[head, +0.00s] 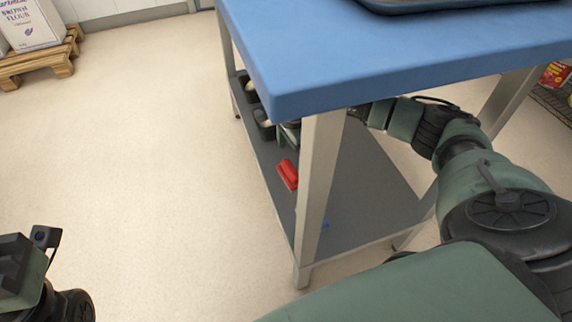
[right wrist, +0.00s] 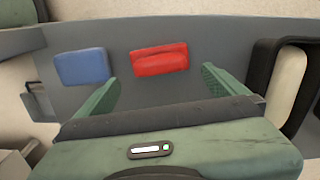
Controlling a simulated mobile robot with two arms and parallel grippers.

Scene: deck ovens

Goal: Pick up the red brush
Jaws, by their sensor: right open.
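The red brush (head: 287,174) lies on the grey lower shelf of the blue-topped table, near its left edge. It also shows in the right wrist view (right wrist: 159,61), flat on the shelf. My right gripper (right wrist: 160,78) is open and empty, its two green fingers apart on either side of the red brush in that picture. In the head view the right arm reaches under the table, and a table leg and the top hide most of the gripper. Part of my left arm's end (head: 22,270) shows at the lower left; its fingers cannot be made out.
A blue block-shaped item (right wrist: 81,67) lies left of the red brush in the right wrist view. A black tin with cream contents (right wrist: 291,82) stands to the right. A table leg (head: 318,180) and the blue tabletop (head: 400,50) enclose the shelf (head: 365,200). The left floor is clear.

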